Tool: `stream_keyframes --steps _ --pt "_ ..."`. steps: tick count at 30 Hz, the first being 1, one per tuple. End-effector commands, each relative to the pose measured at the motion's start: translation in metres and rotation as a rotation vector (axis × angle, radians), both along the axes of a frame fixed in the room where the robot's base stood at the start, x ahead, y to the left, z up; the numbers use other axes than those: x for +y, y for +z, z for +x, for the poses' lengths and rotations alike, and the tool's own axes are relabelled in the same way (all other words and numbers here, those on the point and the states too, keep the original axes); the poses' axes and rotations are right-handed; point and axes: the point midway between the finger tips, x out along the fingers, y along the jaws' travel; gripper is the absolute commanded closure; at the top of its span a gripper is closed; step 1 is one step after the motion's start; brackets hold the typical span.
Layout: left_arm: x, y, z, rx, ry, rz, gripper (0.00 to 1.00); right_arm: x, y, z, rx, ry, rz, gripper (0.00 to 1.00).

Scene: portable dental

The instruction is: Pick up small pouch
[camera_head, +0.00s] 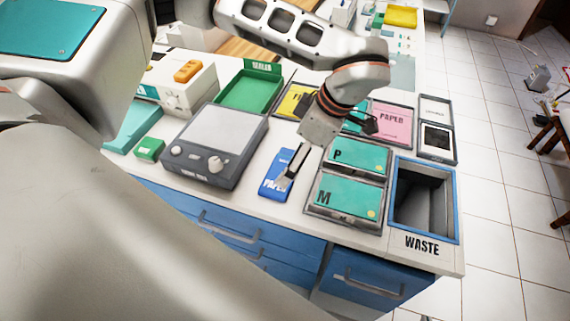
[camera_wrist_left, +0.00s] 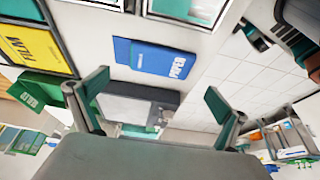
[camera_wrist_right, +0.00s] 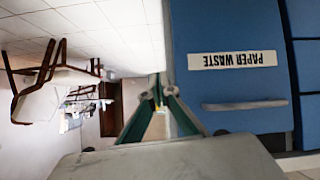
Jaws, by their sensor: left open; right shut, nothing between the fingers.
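A teal pouch marked P (camera_head: 357,157) lies in the upper compartment of a grey tray in the head view. A larger-looking teal pouch marked M (camera_head: 348,197) lies in the compartment in front of it. My left gripper (camera_head: 330,153) is above the counter beside the P compartment, fingers spread and empty. One finger hangs over the blue paper pad (camera_head: 277,174), the other near the pink packet.
The waste bin (camera_head: 424,200) stands right of the pouch tray. A grey sealing machine (camera_head: 213,146), green tray (camera_head: 248,92) and pink packet (camera_head: 391,123) crowd the counter. In the right wrist view a blue cabinet front (camera_wrist_right: 225,30) is close on the right.

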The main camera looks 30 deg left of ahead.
Motion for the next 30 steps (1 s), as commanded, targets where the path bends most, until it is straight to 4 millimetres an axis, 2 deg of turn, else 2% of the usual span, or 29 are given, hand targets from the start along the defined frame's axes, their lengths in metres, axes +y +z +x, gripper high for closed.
stream_keyframes --steps 7,15,25,26,29,30 --pt "0.008 -0.024 -0.002 0.003 0.000 0.000 0.00 -0.001 -0.009 -0.012 0.027 0.001 -0.003 1.00" --pt "0.019 -0.059 -0.003 0.003 0.002 0.000 0.00 -0.001 -0.002 -0.008 0.019 0.001 -0.004 1.00" --pt "0.022 -0.067 -0.003 0.000 0.000 0.000 0.00 -0.001 0.004 -0.003 0.005 0.001 -0.002 1.00" --pt "0.022 -0.066 -0.003 0.000 0.000 0.000 0.05 -0.001 0.004 -0.003 0.006 0.001 -0.002 1.00" --pt "0.022 -0.066 -0.003 0.000 0.000 0.000 0.31 -0.001 0.004 -0.003 0.006 0.002 -0.002 1.00" --pt "0.022 -0.067 -0.003 0.000 0.000 0.000 0.33 -0.001 0.004 -0.003 0.006 0.002 -0.002 1.00"
